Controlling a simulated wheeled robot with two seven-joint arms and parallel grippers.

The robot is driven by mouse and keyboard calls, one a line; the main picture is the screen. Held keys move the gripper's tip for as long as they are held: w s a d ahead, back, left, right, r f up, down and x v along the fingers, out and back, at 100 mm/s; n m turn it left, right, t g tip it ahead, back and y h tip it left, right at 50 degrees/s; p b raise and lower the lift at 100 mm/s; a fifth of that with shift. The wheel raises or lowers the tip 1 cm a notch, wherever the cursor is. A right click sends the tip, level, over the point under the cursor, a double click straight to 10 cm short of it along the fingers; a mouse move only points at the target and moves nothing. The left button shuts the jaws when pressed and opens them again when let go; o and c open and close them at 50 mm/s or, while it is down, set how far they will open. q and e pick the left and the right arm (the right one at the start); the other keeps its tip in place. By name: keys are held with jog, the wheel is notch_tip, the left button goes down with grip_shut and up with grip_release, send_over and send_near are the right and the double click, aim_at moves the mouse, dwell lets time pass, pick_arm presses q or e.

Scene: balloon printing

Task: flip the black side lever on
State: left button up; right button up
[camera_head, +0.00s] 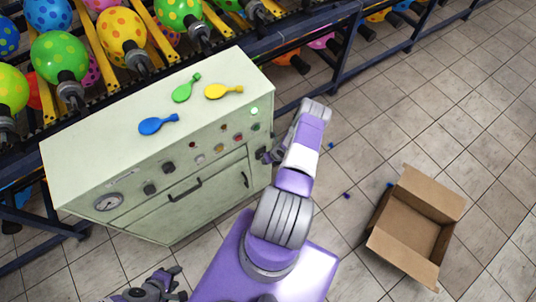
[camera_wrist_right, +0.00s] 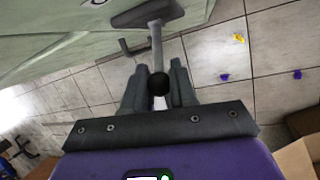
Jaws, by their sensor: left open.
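The side lever (camera_wrist_right: 157,45) shows in the right wrist view as a grey rod from a dark mount on the pale green machine, ending in a black ball knob (camera_wrist_right: 159,84). My right gripper (camera_wrist_right: 158,82) is open, with one finger on either side of the knob. A light gap shows by the right finger. I cannot tell whether either finger touches the knob. In the head view, my right arm reaches to the right side of the machine (camera_head: 100,165) and largely hides the lever. My left gripper (camera_head: 172,280) is open and empty at the bottom left, in front of the machine.
Green (camera_head: 186,88), yellow (camera_head: 223,91) and blue (camera_head: 158,124) flat balloons lie on the machine top. Inflated balloons (camera_head: 59,56) fill a rack behind. An open cardboard box (camera_head: 412,222) stands on the tiled floor at right. Small blue bits lie nearby.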

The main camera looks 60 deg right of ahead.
jog(key=o, duration=0.4)
jog(key=p+v, duration=0.1)
jog(key=v, duration=0.6)
jog(key=shift+s+r, duration=0.15)
jog(key=shift+r, duration=0.15)
